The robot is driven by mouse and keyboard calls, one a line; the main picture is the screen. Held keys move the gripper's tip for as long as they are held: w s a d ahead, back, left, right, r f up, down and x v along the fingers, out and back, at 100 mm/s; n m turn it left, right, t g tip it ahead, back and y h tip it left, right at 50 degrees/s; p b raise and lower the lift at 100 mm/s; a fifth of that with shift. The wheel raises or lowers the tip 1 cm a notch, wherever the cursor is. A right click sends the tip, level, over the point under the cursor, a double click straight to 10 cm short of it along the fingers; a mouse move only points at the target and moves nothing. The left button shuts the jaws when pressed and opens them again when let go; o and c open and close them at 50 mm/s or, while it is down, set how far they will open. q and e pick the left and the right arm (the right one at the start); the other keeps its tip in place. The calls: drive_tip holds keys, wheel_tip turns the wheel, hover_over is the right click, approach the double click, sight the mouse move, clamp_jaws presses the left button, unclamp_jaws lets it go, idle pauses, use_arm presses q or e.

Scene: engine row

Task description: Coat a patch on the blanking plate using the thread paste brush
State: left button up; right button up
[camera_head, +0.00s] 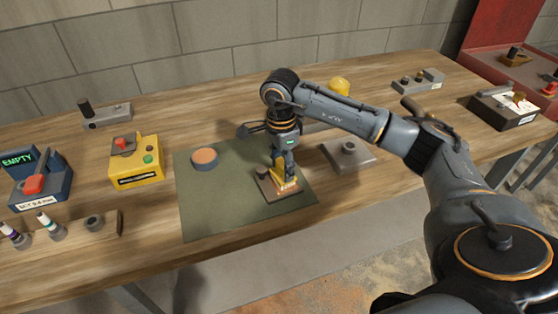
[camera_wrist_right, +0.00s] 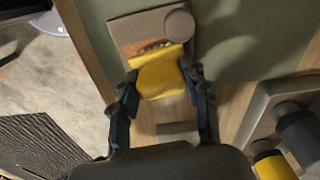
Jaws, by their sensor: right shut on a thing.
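The blanking plate, a flat brown block with a round boss (camera_head: 264,187), lies on the front right of the green mat. It also shows at the top of the wrist view (camera_wrist_right: 130,33). My right gripper (camera_head: 285,163) points down over it. In the wrist view its two dark fingers (camera_wrist_right: 160,92) are shut on the yellow thread paste brush (camera_wrist_right: 158,76). The brush's far end meets or overlaps the plate beside the boss; I cannot tell whether it touches. Small pale and coppery specks show along that end. My left gripper is not in view.
A round orange-topped pot (camera_head: 205,156) stands at the mat's (camera_head: 215,205) back left. A yellow box (camera_head: 135,165), a blue holder marked EMPTY (camera_head: 40,180) and a wooden rack (camera_head: 80,233) stand left. A grey block (camera_head: 347,154) stands right. The mat's front left is clear.

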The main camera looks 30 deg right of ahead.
drive_tip(key=shift+s+a, duration=0.1)
drive_tip(key=shift+s, duration=0.65)
drive_tip(key=shift+s+a+f, duration=0.1)
drive_tip(key=shift+s+a, duration=0.05)
drive_tip(key=shift+s, duration=0.75)
drive_tip(key=shift+s+a, duration=0.15)
drive_tip(key=shift+s, duration=0.7)
drive_tip(key=shift+b, duration=0.45)
drive_tip(key=shift+w+d, duration=0.1)
drive_tip(key=shift+w, duration=0.7)
drive_tip(key=shift+w+d+b, duration=0.25)
drive_tip(key=shift+w+b, duration=0.25)
drive_tip(key=shift+w, duration=0.9)
drive_tip(key=shift+w+d+b, duration=0.2)
drive_tip(key=shift+w+b, duration=0.25)
drive_tip(key=shift+w, duration=0.9)
drive_tip(key=shift+r+p, duration=1.95)
drive_tip(key=shift+r, duration=1.2)
